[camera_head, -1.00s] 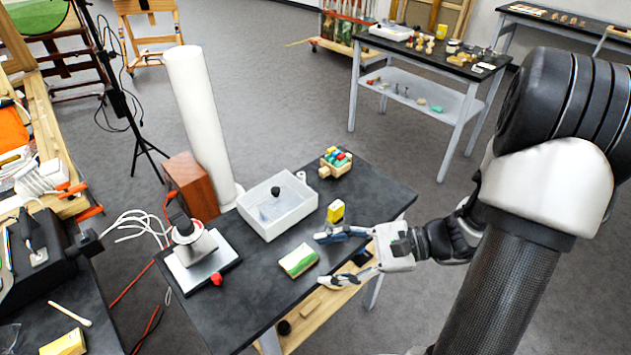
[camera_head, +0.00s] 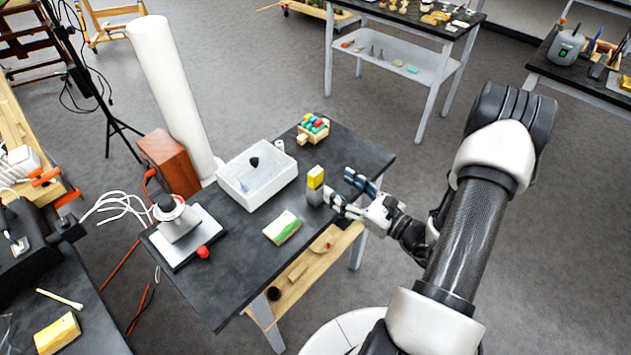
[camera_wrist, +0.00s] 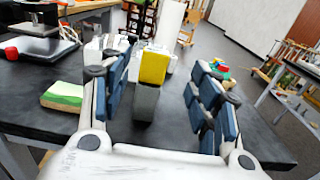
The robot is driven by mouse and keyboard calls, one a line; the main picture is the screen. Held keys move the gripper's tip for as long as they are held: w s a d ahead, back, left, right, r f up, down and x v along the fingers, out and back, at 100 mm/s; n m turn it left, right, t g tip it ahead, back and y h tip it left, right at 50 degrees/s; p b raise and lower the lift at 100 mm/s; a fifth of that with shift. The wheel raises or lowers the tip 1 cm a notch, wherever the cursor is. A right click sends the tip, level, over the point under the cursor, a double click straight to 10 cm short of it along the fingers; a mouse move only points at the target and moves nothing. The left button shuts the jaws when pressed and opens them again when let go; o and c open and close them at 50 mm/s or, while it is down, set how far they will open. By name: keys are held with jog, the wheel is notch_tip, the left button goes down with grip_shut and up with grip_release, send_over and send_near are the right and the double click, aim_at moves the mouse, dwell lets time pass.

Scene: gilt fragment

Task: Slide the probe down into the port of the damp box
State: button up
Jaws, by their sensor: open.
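The probe, a yellow-topped block with a grey lower part, stands upright on the dark table (camera_head: 316,185). In the wrist view the probe (camera_wrist: 151,82) shows ahead, between the two spread fingers. My gripper (camera_head: 341,184) is open and empty, just right of the probe; the wrist view shows its blue-padded fingers (camera_wrist: 158,88) on either side. Contact with the probe cannot be told. The white open-topped box (camera_head: 232,188), likely the damp box, stands left of the probe with a small black round piece (camera_head: 254,162) at its far side. No port opening is clearly visible.
A green-and-cream block (camera_head: 282,228) lies in front of the box. A small wooden crate of coloured pieces (camera_head: 313,128) stands at the back. A device on a silver plate (camera_head: 178,222) and a red knob (camera_head: 203,252) are at left. A white column rises behind.

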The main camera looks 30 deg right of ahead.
aim_at(318, 175)
jog(key=x, duration=0.3)
jog(key=shift+w+a, duration=0.15)
jog(key=shift+w, duration=0.25)
jog(key=b+x, duration=0.1)
jog(key=x, duration=0.1)
jog(key=b+x, duration=0.1)
jog(key=x, duration=0.1)
jog(key=shift+w+a+f, duration=0.1)
jog(key=shift+a+f, duration=0.1)
jog(key=shift+a, duration=0.15)
jog(key=shift+w+r, duration=0.1)
jog(key=shift+w, duration=0.15)
jog(key=shift+c, duration=0.2)
jog(key=c, duration=1.1)
jog(key=shift+r, duration=0.1)
